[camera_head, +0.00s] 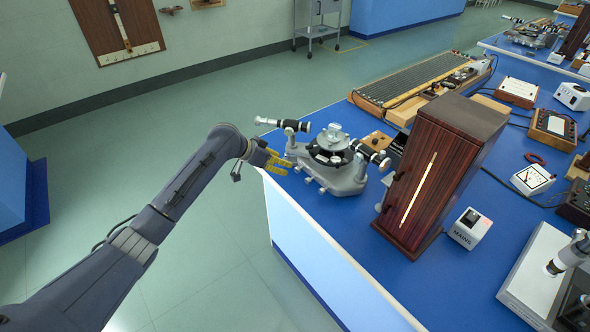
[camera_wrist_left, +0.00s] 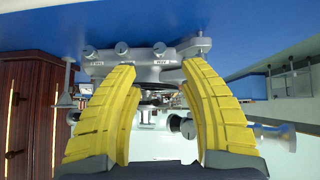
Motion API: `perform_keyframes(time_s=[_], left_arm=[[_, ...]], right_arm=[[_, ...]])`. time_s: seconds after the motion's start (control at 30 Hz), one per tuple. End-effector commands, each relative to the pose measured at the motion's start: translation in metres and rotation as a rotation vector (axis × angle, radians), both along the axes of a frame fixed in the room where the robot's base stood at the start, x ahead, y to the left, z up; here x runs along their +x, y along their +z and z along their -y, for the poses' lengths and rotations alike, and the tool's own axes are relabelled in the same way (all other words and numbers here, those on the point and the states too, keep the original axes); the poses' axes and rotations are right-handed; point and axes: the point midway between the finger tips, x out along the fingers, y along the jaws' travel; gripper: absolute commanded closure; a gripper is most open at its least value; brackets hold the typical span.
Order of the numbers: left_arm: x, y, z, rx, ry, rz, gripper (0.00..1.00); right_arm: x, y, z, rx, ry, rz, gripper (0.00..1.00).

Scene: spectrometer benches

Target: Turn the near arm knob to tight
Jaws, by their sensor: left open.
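The spectrometer (camera_head: 345,178) stands on the near left corner of the blue bench, its grey base carrying small knobs along the edge facing my arm. In the left wrist view its base (camera_wrist_left: 145,72) appears upside down, with several round grey knobs, among them a middle one (camera_wrist_left: 122,48) and another to its right (camera_wrist_left: 159,48). I cannot tell which is the near arm knob. My left gripper (camera_head: 286,158) has yellow fingers spread wide and empty just left of the base; in its wrist view (camera_wrist_left: 158,75) the fingers frame the base.
A dark wooden lamp housing (camera_head: 440,172) with a lit slit stands right of the spectrometer. A white MAINS box (camera_head: 469,228) is beside it. A long grating-topped unit (camera_head: 420,80) lies behind. The floor left of the bench is clear.

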Motion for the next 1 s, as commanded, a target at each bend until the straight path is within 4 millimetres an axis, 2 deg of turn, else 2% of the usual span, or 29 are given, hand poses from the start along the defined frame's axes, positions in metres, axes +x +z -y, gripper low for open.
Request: perform_keyframes(time_s=[0.2,0.43,0.7,1.0], left_arm=[[0.017,-0.028,0.023,-0.002,0.001,-0.003,0.57],[0.03,-0.049,0.04,-0.001,0.0,-0.001,0.57],[0.037,-0.06,0.048,0.0,0.0,0.0,0.57],[0.038,-0.062,0.05,0.0,0.0,0.0,0.57]], right_arm=[[0.0,0.0,0.001,-0.001,0.001,0.0,1.0],[0.0,0.0,0.002,-0.002,0.001,0.0,1.0],[0.0,0.0,0.002,-0.002,0.001,0.0,1.0],[0.0,0.0,0.002,-0.002,0.001,0.0,1.0]])
